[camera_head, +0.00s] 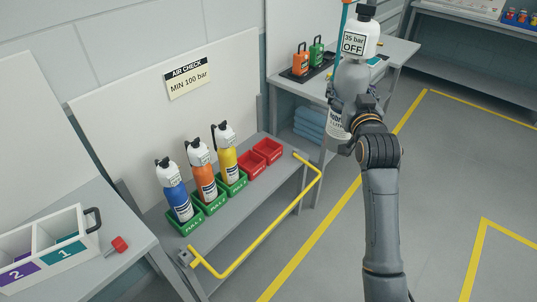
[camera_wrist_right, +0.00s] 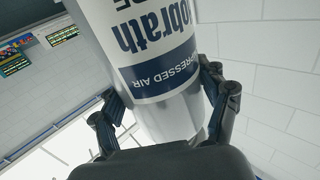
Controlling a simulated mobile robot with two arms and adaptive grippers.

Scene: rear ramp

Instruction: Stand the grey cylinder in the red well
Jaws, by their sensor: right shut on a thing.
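The grey cylinder (camera_head: 351,78) has a white cap with a tag reading "35 bar OFF". My right gripper (camera_head: 352,103) is shut on it and holds it up in the air, nearly upright, right of the bench. In the right wrist view the cylinder (camera_wrist_right: 160,65) with its "compressed air" label sits between both fingers (camera_wrist_right: 165,115). Two red wells (camera_head: 259,158) stand side by side on the bench, both empty. The cylinder is apart from them, up and to the right. My left gripper is not in view.
Blue, orange and yellow cylinders (camera_head: 203,172) stand in green wells (camera_head: 212,200) left of the red ones. A yellow rail (camera_head: 262,236) runs along the bench front. A rear table (camera_head: 392,62) holds small orange and green items. A white divided box (camera_head: 45,245) sits lower left.

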